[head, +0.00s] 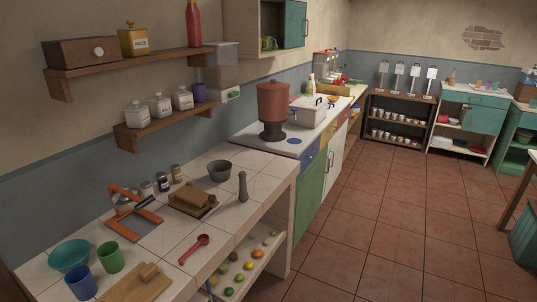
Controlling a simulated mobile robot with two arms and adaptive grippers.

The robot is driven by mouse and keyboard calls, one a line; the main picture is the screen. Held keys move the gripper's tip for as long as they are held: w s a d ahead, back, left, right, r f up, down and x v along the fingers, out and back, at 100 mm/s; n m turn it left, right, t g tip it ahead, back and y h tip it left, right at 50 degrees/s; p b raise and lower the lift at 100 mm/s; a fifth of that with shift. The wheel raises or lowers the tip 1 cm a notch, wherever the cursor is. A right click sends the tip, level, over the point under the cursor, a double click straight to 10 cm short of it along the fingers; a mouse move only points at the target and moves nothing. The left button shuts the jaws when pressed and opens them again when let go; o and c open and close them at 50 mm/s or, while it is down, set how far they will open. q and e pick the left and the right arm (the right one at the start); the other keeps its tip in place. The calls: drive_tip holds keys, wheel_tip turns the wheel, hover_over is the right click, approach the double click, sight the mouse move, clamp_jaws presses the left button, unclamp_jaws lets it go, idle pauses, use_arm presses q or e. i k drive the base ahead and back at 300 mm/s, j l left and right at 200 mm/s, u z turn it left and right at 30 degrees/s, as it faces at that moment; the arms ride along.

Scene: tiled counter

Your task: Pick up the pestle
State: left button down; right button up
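The pestle (243,187) appears as a slim dark grey piece standing upright on the white tiled counter (225,212), near its right edge. A dark grey mortar-like bowl (220,172) stands just behind and to the left of it, apart from it. Nothing covers the pestle in the head view. Neither of my grippers shows in this view.
A wooden press-like block (192,200) lies left of the pestle, and a red spoon (194,248) lies in front. An orange-framed device (133,212), spice jars (162,182), cups and a cutting board (137,284) take up the left and front. Tiles around the pestle are bare.

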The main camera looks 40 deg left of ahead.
sight(243, 196)
drive_tip(key=i+u, duration=0.3)
drive_tip(key=u, duration=0.15)
drive_tip(key=i+u, duration=0.25)
drive_tip(key=u, duration=0.2)
drive_tip(key=i+l+u, duration=0.2)
drive_tip(key=u, duration=0.2)
drive_tip(key=i+l+u, duration=0.3)
drive_tip(key=u, duration=0.15)
drive_tip(key=i+l+u, duration=0.2)
drive_tip(key=u, duration=0.25)
drive_tip(key=l, duration=0.1)
